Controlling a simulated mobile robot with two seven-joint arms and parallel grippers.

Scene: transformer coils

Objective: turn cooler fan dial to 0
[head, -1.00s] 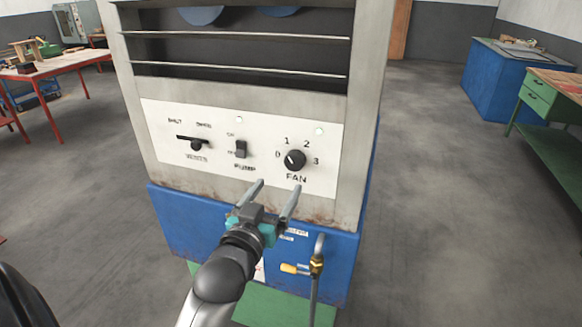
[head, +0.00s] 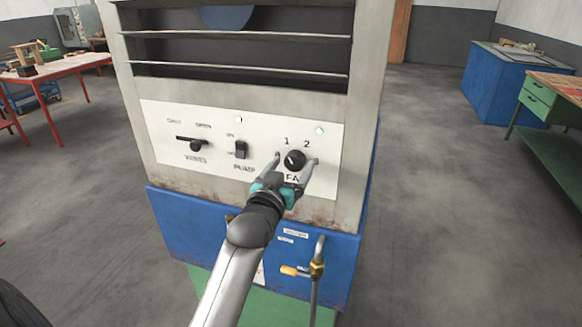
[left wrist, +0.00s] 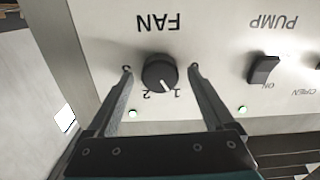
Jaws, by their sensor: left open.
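The cooler's fan dial (head: 294,160) is a round black knob on the white control panel (head: 215,172). It also shows in the left wrist view (left wrist: 160,71), upside down, where its white mark points toward the numerals, nearer 1 than 2. My left gripper (head: 295,161) is open, one finger on each side of the dial. In the left wrist view a gap shows between each fingertip and the knob. The gripper covers the 0 and 3 and part of the FAN label in the head view. My right gripper is not in view.
The pump switch (head: 240,149) and the vents lever (head: 194,144) are left of the dial. A green light (head: 320,130) glows above it. Open floor lies right of the cooler.

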